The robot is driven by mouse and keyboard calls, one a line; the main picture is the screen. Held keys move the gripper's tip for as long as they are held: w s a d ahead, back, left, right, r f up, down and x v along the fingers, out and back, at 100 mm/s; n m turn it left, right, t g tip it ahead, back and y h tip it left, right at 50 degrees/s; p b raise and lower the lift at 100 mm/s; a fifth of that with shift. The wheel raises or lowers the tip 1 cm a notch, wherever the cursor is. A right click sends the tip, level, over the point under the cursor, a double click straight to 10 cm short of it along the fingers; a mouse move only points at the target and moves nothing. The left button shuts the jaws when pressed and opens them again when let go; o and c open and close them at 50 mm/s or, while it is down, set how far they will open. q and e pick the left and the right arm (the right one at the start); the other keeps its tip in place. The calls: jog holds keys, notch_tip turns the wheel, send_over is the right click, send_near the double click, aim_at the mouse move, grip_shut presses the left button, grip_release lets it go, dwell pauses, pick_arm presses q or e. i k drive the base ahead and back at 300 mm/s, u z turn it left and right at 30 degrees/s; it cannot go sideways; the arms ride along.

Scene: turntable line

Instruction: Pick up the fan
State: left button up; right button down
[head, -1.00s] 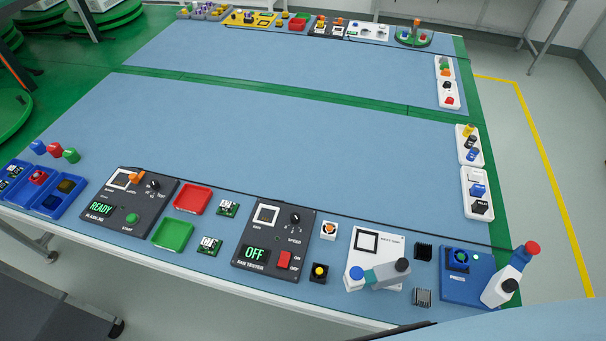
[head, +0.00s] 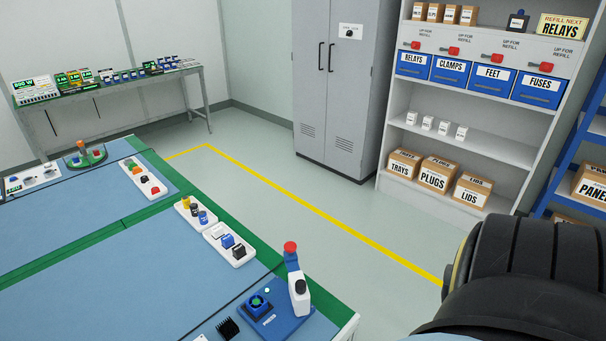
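A dark, round, fan-like part with blue and green on it (head: 258,303) sits on the blue press base (head: 285,322) at the table's near right corner. The press arm (head: 299,292), white and blue with a red knob, stands beside it. I cannot tell whether this part is the fan of the task. Neither of my grippers is in view. A large black ribbed shape at the lower right appears to be part of my arm.
A black finned block (head: 228,328) lies left of the press. White trays of small parts (head: 230,244) line the table's right edge. A shelf (head: 482,135) with blue bins and cardboard boxes and a grey cabinet (head: 333,90) stand behind. The floor between is clear.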

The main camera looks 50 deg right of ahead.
aim_at(256, 309)
jog(key=z, duration=0.9)
jog(key=k, duration=0.35)
jog(key=z, duration=0.25)
jog(key=i, duration=0.45)
